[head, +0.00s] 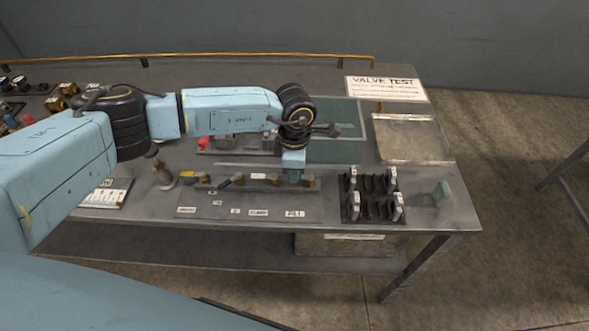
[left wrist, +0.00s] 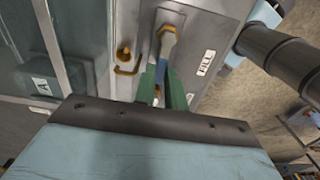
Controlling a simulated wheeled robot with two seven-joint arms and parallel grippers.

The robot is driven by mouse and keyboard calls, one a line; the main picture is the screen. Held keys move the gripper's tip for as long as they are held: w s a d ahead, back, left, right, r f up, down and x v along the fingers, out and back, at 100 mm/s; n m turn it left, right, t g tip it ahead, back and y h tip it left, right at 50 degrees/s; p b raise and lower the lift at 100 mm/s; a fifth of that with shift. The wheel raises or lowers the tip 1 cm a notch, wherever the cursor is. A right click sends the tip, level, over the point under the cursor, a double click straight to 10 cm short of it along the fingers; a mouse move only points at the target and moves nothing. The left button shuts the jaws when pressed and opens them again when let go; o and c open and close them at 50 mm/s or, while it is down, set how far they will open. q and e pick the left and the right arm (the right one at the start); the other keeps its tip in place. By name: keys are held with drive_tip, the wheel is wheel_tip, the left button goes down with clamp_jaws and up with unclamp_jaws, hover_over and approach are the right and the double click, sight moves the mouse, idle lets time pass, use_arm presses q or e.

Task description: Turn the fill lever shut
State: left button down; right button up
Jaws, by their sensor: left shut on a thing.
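My left gripper (head: 293,176) reaches down to the right end of a row of levers on the grey valve panel (head: 240,208). The white FILL label (head: 295,213) is just in front of it on the panel and also shows in the left wrist view (left wrist: 206,62). In the left wrist view my green fingers (left wrist: 161,88) are shut on the fill lever (left wrist: 168,38). My right gripper is in neither view.
Several other levers (head: 237,180) stand in the row to the left. A black rack (head: 371,205) with pale-ended pieces stands to the right. Behind are a green-walled tray (head: 340,150) and the VALVE TEST sign (head: 386,89). A yellow rail (head: 250,55) runs along the back.

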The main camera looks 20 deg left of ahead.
use_arm(q)
drive_tip(key=c, duration=1.5)
unclamp_jaws()
drive_tip(key=shift+o, duration=0.2)
